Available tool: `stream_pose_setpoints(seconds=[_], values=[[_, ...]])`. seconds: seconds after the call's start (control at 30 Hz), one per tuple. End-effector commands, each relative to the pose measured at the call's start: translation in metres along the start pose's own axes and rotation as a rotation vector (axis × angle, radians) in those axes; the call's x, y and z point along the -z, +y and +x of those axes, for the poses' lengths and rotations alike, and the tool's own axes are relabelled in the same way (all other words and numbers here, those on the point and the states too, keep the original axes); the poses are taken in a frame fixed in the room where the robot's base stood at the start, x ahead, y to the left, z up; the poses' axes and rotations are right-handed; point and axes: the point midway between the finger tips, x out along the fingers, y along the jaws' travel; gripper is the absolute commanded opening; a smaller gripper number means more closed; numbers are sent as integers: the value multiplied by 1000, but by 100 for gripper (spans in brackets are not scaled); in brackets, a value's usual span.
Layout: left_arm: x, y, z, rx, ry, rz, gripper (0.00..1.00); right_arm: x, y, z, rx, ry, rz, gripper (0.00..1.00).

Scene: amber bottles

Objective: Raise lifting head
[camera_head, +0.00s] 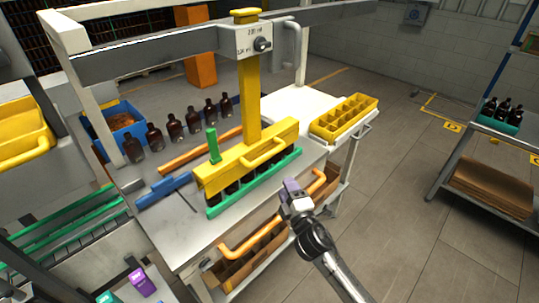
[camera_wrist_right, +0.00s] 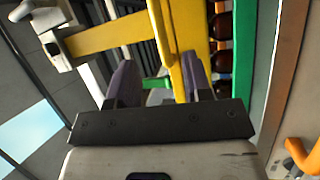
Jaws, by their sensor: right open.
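The yellow lifting head (camera_head: 245,160) sits low on its yellow column (camera_head: 249,95), over a row of dark bottles in a green tray (camera_head: 270,182). A yellow handle (camera_head: 263,154) curves out from its front. My right gripper (camera_head: 291,187) is open, in front of and to the right of the head in the head view. In the right wrist view, the yellow handle (camera_wrist_right: 163,28) lies ahead, lined up between the two purple-grey fingers (camera_wrist_right: 160,85); I cannot tell whether it is inside them. Nothing is held. My left gripper is out of view.
A yellow divided crate (camera_head: 344,118) stands at the bench's right end. Several amber bottles (camera_head: 175,130) stand in a row behind the head. Orange handles (camera_head: 255,233) and brown boxes (camera_head: 262,250) are below the bench front. Open floor (camera_head: 400,200) lies right.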

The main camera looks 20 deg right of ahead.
Motion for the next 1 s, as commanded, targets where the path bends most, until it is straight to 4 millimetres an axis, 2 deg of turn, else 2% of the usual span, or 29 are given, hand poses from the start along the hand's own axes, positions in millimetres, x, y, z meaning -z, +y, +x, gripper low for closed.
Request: stream_pose_setpoints(seconds=[0.13,0.27,0.7,1.0], values=[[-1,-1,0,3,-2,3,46,6,3,3,-21,35,-61,46],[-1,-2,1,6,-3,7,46,6,4,15,-21,34,-72,46],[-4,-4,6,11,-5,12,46,9,4,95,-20,32,-68,46],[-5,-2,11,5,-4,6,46,9,5,128,-19,31,-68,46]])
